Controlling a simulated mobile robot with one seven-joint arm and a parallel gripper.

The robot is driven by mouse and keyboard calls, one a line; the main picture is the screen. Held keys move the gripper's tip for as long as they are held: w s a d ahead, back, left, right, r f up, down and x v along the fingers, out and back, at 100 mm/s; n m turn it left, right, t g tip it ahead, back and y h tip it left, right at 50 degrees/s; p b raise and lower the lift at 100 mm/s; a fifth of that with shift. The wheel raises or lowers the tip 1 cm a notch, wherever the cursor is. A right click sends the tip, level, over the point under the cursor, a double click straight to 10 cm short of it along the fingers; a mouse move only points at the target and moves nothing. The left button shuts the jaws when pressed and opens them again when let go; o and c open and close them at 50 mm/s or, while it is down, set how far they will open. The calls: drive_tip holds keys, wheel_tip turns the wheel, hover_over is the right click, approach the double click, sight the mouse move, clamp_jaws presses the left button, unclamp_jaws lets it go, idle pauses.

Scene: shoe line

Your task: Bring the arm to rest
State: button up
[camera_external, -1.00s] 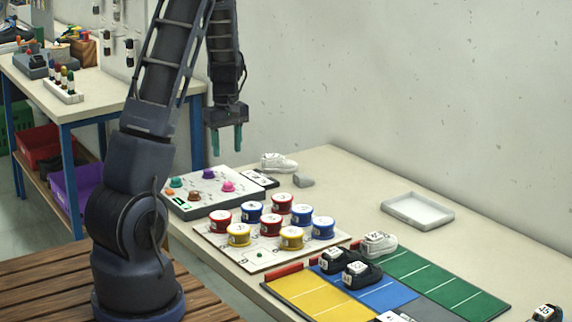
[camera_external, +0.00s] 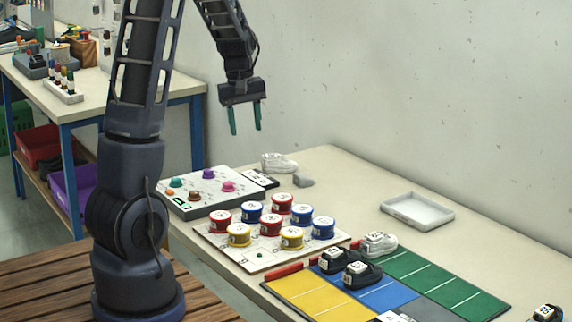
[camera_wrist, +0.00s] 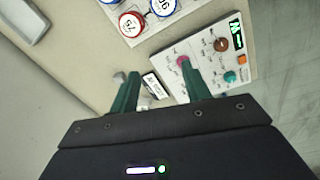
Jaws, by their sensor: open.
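My gripper (camera_external: 245,118) is open and empty, with two green fingers pointing down. In the external view it hangs in the air above the back of the long table, near the wall. In the wrist view my gripper (camera_wrist: 158,88) shows its fingers spread apart with nothing between them. The panel also shows in the wrist view (camera_wrist: 205,65).
A board (camera_external: 207,243) carries several red, blue and yellow round containers. Yellow (camera_external: 300,297), blue and green (camera_external: 440,280) mats hold a few shoes. An empty white tray (camera_external: 418,222) lies at the back right. A second table (camera_external: 100,100) stands at the left.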

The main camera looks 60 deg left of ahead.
drive_tip(key=s+d+r+m+t, duration=0.1)
drive_tip(key=s+d+r+m, duration=0.4)
drive_tip(key=d, duration=0.4)
drive_tip(key=s+d+r+m+t, duration=0.1)
drive_tip(key=s+d+r+m, duration=0.1)
drive_tip(key=d+r, duration=0.6)
drive_tip(key=s+d+r+m+t, duration=0.1)
drive_tip(key=s+d+r+m, duration=0.1)
drive_tip(key=s+d+m, duration=0.5)
drive_tip(key=s+d, duration=0.6)
drive_tip(key=s, duration=0.2)
drive_tip(key=shift+s+d+r+m+t, duration=0.15)
drive_tip(key=shift+s+r+m+t, duration=0.05)
drive_tip(key=shift+r+m+t, duration=0.15)
idle(0.9)
